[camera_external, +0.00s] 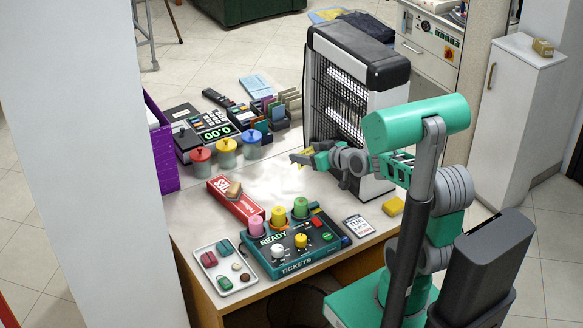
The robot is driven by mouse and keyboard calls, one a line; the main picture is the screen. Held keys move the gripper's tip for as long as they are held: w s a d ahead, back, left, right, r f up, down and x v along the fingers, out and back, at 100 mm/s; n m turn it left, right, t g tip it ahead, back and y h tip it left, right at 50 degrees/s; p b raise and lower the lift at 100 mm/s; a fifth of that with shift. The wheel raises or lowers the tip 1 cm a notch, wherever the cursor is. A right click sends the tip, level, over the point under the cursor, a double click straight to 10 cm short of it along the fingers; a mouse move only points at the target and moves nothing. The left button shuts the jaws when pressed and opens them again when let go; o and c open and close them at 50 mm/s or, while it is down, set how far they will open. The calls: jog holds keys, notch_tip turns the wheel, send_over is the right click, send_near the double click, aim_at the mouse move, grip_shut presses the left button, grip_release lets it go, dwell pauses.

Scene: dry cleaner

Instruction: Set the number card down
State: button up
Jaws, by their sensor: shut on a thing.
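A white printed card (358,226) lies flat at the counter's front right edge, apart from my gripper.
A black and white grille unit (360,85) stands close to my gripper. Red, yellow and blue lidded pots (226,152) and a register (212,125) are at left. The counter's middle is clear.

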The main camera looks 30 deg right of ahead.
notch_tip(320, 180, down, 3)
jog(key=n+y+b, duration=0.1)
jog(key=b, duration=0.3)
jog(key=shift+s+d+y, duration=0.1)
jog(key=shift+s+y, duration=0.05)
jog(key=shift+y, duration=0.15)
jog(key=shift+n+g+y, duration=0.4)
jog(key=shift+n+y, duration=0.2)
jog(key=shift+n, duration=0.1)
jog(key=w+f, duration=0.3)
jog(key=w, duration=0.1)
jog(key=w+f+b, duration=0.1)
jog(key=w+f, duration=0.2)
jog(key=w, duration=0.1)
jog(key=w+a+f, duration=0.1)
jog(key=w+f, duration=0.2)
jog(key=w, duration=0.2)
jog(key=shift+w+f+b, duration=0.1)
jog(key=shift+b, duration=0.3)
notch_tip(320, 180, down, 3)
jog(key=shift+f, duration=0.1)
jog(key=shift+f+b, duration=0.3)
jog(key=shift+b, duration=0.3)
jog(key=shift+f+b, duration=0.25)
jog(key=shift+b, duration=0.1)
